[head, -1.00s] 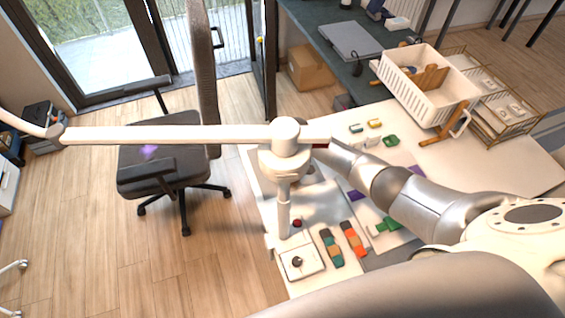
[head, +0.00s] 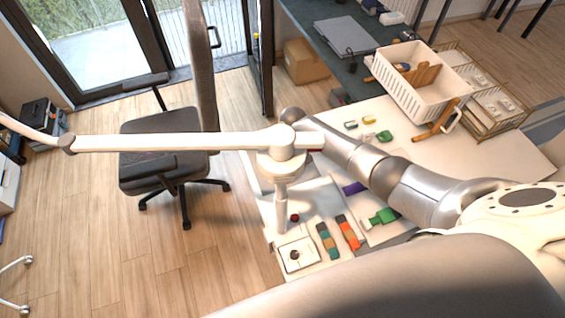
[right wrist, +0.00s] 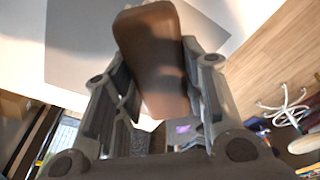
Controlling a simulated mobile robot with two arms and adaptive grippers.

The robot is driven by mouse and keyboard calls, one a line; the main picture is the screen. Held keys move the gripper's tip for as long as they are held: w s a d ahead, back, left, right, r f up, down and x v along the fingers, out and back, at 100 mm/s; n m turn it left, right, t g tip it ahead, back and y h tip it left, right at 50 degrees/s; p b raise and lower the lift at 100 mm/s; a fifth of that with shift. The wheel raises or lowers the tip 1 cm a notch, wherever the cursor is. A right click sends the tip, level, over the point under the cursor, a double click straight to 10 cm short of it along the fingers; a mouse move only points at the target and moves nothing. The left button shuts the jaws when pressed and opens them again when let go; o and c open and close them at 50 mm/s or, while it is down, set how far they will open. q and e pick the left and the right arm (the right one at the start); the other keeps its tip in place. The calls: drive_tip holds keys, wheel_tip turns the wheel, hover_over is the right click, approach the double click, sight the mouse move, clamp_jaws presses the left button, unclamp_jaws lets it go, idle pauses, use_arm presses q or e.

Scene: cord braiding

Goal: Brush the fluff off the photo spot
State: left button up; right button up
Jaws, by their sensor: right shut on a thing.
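In the right wrist view my right gripper (right wrist: 157,78) is shut on a brown, rounded block, likely the brush (right wrist: 150,45). Its bristles cannot be made out. A grey sheet (right wrist: 75,50) lies on a pale surface beyond it. In the head view my right arm reaches left across the table; its gripper is hidden behind the white lamp head. A pale grey sheet (head: 320,203), perhaps the photo spot, lies right of the lamp post. I cannot make out any fluff. My left gripper is not in view.
The white lamp (head: 283,150) has a long arm across the left. Coloured strips (head: 348,232), a green piece (head: 386,215) and a white square box (head: 298,254) lie near the front edge. A white basket (head: 425,95) stands behind. An office chair (head: 165,140) stands left.

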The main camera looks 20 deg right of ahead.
drive_tip(key=shift+r, duration=0.5)
drive_tip(key=shift+r, duration=1.5)
